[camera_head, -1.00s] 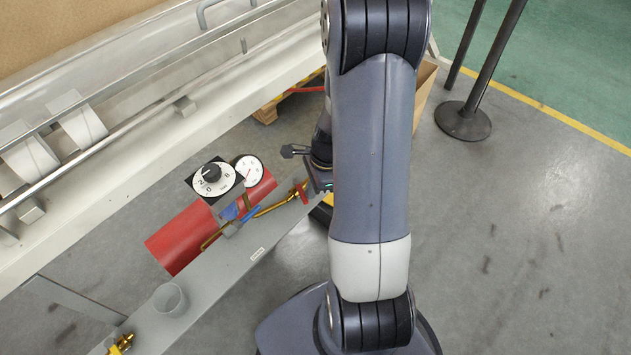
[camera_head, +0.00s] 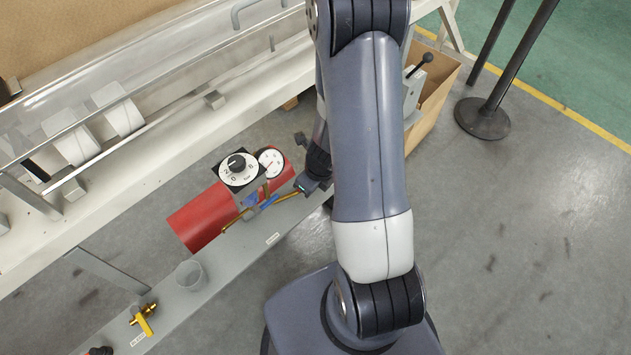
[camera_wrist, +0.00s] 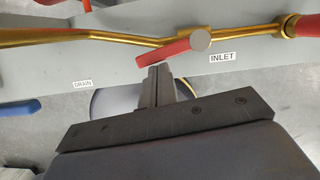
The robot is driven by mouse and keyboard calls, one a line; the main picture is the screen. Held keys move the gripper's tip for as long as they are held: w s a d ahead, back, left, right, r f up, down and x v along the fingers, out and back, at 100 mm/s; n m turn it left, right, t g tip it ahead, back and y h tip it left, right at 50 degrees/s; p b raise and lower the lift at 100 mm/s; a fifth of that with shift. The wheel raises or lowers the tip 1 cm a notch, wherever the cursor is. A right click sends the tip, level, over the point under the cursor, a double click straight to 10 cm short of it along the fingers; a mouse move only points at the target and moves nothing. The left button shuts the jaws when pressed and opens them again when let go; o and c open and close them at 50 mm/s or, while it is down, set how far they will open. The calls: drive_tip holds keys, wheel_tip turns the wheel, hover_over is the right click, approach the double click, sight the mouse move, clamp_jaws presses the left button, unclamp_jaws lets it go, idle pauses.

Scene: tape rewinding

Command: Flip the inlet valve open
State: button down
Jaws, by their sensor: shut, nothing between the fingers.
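The inlet valve's red handle (camera_wrist: 170,48) shows in the wrist view, slanting down-left from its round grey pivot (camera_wrist: 200,39) on the brass pipe (camera_wrist: 245,34). An INLET label (camera_wrist: 222,57) is below it on the grey beam. My gripper (camera_wrist: 157,70) is shut and empty. Its tips are at the lower edge of the red handle; I cannot tell whether they touch it. In the head view my gripper (camera_head: 304,184) is at the right end of the brass pipe and covers the inlet valve there.
A blue handle (camera_head: 269,201) is left of my gripper, by a red cylinder (camera_head: 203,214) with a dial (camera_head: 238,169) and a gauge (camera_head: 271,161). A grey cup (camera_head: 190,275) and a yellow valve (camera_head: 145,325) are farther along the beam (camera_head: 228,262).

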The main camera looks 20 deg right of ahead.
drive_tip(key=shift+a+m, duration=0.15)
drive_tip(key=shift+m, duration=0.15)
drive_tip(key=shift+w+a, duration=0.15)
drive_tip(key=shift+w, duration=0.05)
drive_tip(key=shift+w+a+p, duration=0.1)
drive_tip(key=shift+p, duration=0.2)
